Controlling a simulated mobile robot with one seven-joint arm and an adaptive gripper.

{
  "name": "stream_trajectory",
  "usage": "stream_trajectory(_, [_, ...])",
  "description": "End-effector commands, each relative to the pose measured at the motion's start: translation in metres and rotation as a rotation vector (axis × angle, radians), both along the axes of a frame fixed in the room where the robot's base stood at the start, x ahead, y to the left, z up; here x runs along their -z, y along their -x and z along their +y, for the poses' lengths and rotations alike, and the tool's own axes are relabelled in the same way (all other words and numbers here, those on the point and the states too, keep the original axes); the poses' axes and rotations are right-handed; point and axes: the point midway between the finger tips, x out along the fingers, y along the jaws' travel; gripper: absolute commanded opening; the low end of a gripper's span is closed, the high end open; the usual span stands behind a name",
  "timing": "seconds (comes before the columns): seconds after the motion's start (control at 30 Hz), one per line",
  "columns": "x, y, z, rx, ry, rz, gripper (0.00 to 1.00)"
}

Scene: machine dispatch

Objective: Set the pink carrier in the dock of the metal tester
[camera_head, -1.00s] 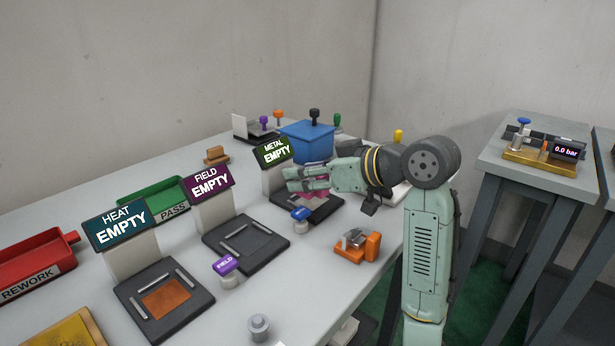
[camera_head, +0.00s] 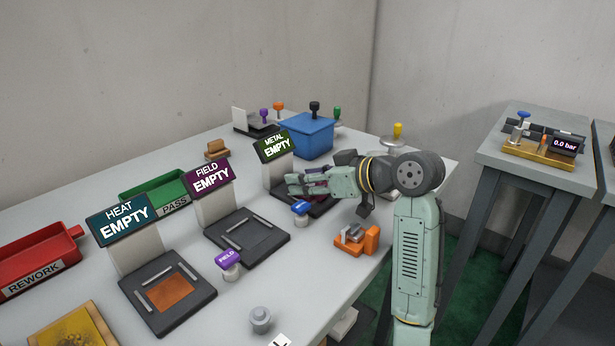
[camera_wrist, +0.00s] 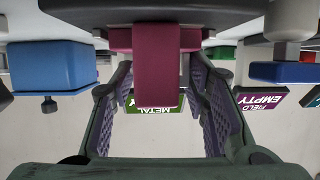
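The pink carrier shows in the wrist view (camera_wrist: 156,65) as a block with a tab between my fingers; that picture is upside down. In the head view only a little pink shows, at my fingers (camera_head: 318,188). My gripper and arm hide much of the dock.
The FIELD tester dock (camera_head: 247,250) and HEAT tester dock (camera_head: 195,308) stand empty to the left. A blue-topped knob (camera_head: 300,210) and an orange fixture (camera_head: 352,243) stand close in front. A blue box (camera_head: 306,138) stands behind. The table's right edge is near.

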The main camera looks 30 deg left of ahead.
Motion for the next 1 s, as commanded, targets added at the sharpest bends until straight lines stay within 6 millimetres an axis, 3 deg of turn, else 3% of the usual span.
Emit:
stream_trajectory(0.27, [0.000,0.000,0.000,0.000,0.000,0.000,0.61])
stream_trajectory(0.63, [-0.007,0.000,0.000,0.000,0.000,0.000,0.61])
stream_trajectory(0.77, [-0.010,0.000,-0.017,0.005,-0.002,-0.002,0.61])
stream_trajectory(1.0, [-0.030,0.004,-0.065,0.004,-0.001,-0.003,0.61])
